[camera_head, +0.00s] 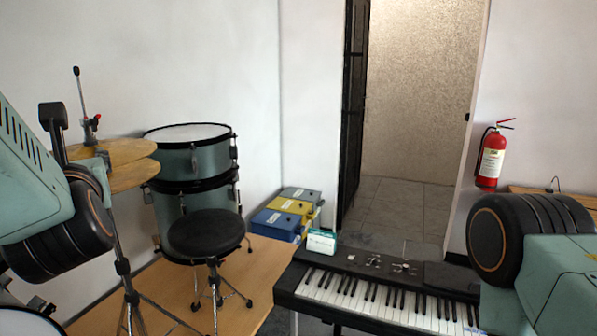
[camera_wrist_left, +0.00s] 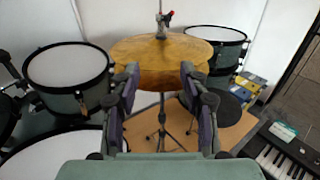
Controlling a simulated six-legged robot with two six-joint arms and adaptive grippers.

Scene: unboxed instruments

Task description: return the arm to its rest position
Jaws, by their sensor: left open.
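My left arm comes in from the left edge of the head view, with its teal link and black round joint raised beside the drum kit. Part of my left gripper (camera_head: 55,128) shows there as a dark piece in front of the wooden-coloured cymbals (camera_head: 128,172). In the left wrist view my left gripper (camera_wrist_left: 157,82) is open, its two fingers wide apart with nothing between them. The cymbals (camera_wrist_left: 155,50) show beyond the fingers. My right arm's teal link and black joint show at the right of the head view, over the keyboard's right end; its gripper is out of view.
Drums (camera_head: 190,155) and a black stool (camera_head: 206,235) stand on a wooden platform (camera_head: 255,262). A keyboard (camera_head: 345,290) with a small box (camera_head: 321,241) is at front right. Coloured cases (camera_head: 277,224) sit behind. A fire extinguisher (camera_head: 490,160) hangs by the doorway.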

